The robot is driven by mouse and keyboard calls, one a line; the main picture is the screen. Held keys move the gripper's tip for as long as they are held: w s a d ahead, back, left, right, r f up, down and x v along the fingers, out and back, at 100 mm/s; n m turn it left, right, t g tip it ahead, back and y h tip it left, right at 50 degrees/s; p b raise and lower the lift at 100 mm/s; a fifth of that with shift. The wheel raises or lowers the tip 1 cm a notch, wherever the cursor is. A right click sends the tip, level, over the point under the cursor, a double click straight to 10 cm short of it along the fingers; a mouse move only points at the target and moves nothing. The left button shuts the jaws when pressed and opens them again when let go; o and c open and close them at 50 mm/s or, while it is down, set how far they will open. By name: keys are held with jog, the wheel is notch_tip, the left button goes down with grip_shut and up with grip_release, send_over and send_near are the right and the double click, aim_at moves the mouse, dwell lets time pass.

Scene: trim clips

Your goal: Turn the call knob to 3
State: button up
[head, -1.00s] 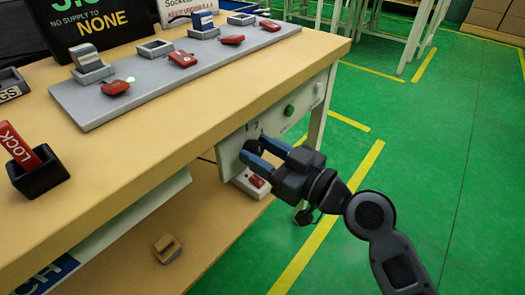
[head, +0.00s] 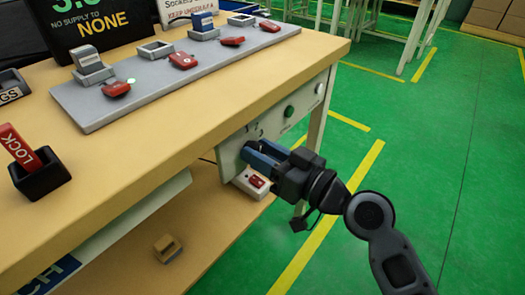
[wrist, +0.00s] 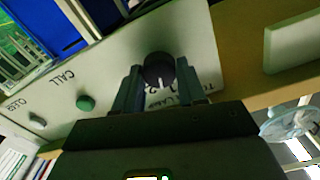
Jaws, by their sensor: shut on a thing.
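The call knob (wrist: 158,70) is a round dark knob on the pale panel (wrist: 205,55) under the workbench's edge. In the wrist view, printed digits, among them a 1 and a 2, show beside it. My gripper (wrist: 157,80) has one blue-grey finger on each side of the knob and is shut on it. In the head view my gripper (head: 256,156) reaches the panel from the right and hides most of the knob. I cannot read which number the knob points to.
A green button (head: 289,111) and a pale button (head: 319,89) sit farther along the panel. A white box with a red switch (head: 257,182) is just below my gripper. The bench top (head: 170,130) overhangs above.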

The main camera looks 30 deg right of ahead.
jog(key=m+p, duration=0.2)
jog(key=m, duration=0.4)
jog(key=shift+d+m, duration=0.15)
jog(key=shift+m, duration=0.15)
jog(key=m+p, duration=0.1)
jog(key=m, duration=0.2)
jog(key=shift+f+m+p, duration=0.1)
jog(key=shift+m+p, duration=0.6)
jog(key=shift+m, duration=1)
jog(key=o, duration=1)
jog(key=shift+b+v, duration=0.55)
jog(key=shift+v, duration=3.3)
